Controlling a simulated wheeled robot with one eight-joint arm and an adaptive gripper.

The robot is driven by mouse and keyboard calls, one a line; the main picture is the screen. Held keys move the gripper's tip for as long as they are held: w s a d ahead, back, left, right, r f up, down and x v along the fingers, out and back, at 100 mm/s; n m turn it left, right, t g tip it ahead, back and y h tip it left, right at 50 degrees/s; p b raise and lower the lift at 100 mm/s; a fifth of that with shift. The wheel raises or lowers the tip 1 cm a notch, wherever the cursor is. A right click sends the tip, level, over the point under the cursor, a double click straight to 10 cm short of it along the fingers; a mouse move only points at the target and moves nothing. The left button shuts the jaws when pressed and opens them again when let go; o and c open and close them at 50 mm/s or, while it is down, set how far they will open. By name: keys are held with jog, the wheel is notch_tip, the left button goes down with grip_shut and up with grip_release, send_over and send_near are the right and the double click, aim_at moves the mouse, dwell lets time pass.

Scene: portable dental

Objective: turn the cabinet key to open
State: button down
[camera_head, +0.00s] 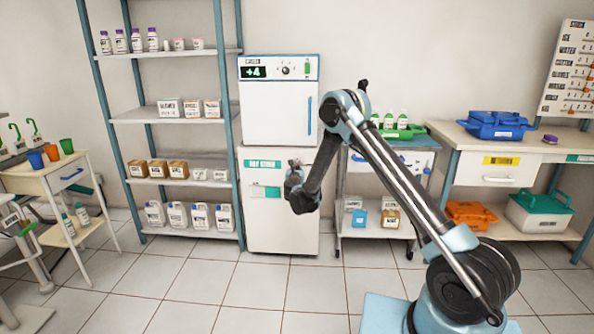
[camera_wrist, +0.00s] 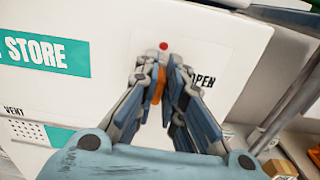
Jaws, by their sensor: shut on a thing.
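The white cabinet (camera_head: 283,232) stands below a white unit at the back, with a green label on its front. In the wrist view its white door (camera_wrist: 105,25) shows a green "STORE" label, a red dot and the word "OPEN" to the right. My gripper (camera_head: 296,180) is at the cabinet's front. In the wrist view my gripper (camera_wrist: 164,72) is shut on an orange key (camera_wrist: 158,86), just below the red dot. The fingers hide most of the key and its lock. The door looks closed.
A shelf rack (camera_head: 180,114) with bottles and boxes stands left of the cabinet. A trolley (camera_head: 372,232) stands close on its right, and a workbench (camera_head: 470,136) with a blue case is farther right. Tiled floor is clear in front.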

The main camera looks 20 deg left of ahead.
jog(key=m, duration=0.5)
jog(key=d+f+m, duration=0.1)
jog(key=m, duration=1.1)
jog(key=shift+w+d+f, duration=0.15)
jog(key=shift+d, duration=0.15)
jog(key=shift+m, duration=0.4)
jog(key=c, duration=1.7)
grip_release()
jog(key=shift+f, duration=0.1)
jog(key=shift+a, duration=0.1)
